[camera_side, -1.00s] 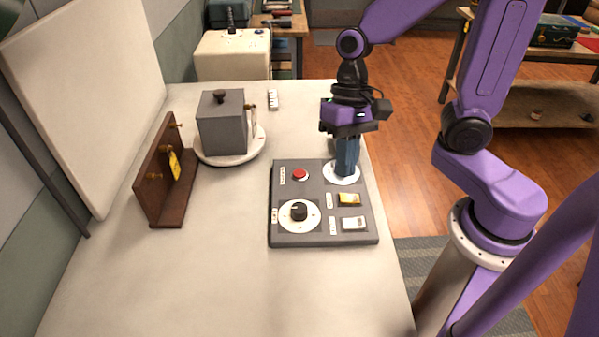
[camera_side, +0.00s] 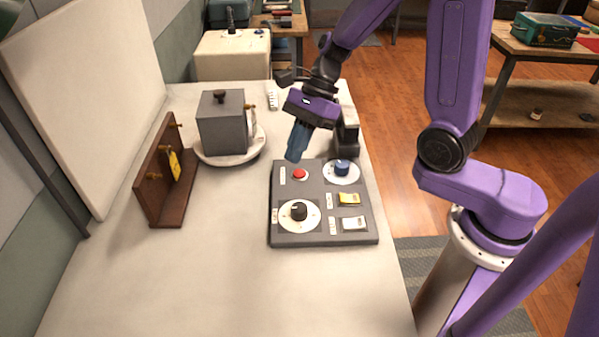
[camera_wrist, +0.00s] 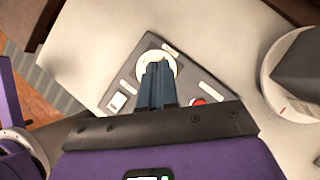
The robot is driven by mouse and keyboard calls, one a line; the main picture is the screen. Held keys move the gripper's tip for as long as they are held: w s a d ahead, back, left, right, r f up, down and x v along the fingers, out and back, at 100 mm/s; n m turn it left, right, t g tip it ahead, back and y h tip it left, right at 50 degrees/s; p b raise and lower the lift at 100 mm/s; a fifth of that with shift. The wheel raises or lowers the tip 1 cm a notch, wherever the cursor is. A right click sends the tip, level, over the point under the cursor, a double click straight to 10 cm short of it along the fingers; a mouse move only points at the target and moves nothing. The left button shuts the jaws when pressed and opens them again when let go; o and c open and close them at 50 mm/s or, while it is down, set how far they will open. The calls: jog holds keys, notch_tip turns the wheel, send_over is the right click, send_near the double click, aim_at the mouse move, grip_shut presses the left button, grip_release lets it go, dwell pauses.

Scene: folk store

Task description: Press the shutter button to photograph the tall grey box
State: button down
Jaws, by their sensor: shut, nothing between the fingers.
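The tall grey box (camera_side: 222,130), with a dark knob on top, stands on a round white turntable (camera_side: 207,158) left of the control panel. The box is partly seen at the right of the wrist view (camera_wrist: 302,62). The red button (camera_side: 300,174) is on the panel's far left part and also shows in the wrist view (camera_wrist: 198,101). My gripper (camera_side: 293,156) is shut and empty, tilted, with its blue fingertips above and just beyond the red button, apart from it. In the wrist view, the fingers (camera_wrist: 158,72) cover part of a white dial plate.
The dark panel (camera_side: 315,237) also carries a blue knob (camera_side: 342,166), a black knob (camera_side: 298,211), a yellow switch (camera_side: 349,199) and a white switch (camera_side: 355,223). A dark device (camera_side: 347,135) stands behind it. A brown wooden stand (camera_side: 168,200) is at left. The near tabletop is clear.

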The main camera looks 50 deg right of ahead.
jog(key=w+d+m+t, duration=0.1)
jog(key=w+m+t, duration=0.15)
jog(key=m, duration=0.25)
jog(key=m+t, duration=0.4)
jog(key=m, duration=0.8)
send_over(303, 172)
jog(key=shift+f, duration=0.95)
jog(key=shift+f, duration=4.4)
jog(key=shift+f, duration=0.15)
jog(key=shift+f, duration=0.3)
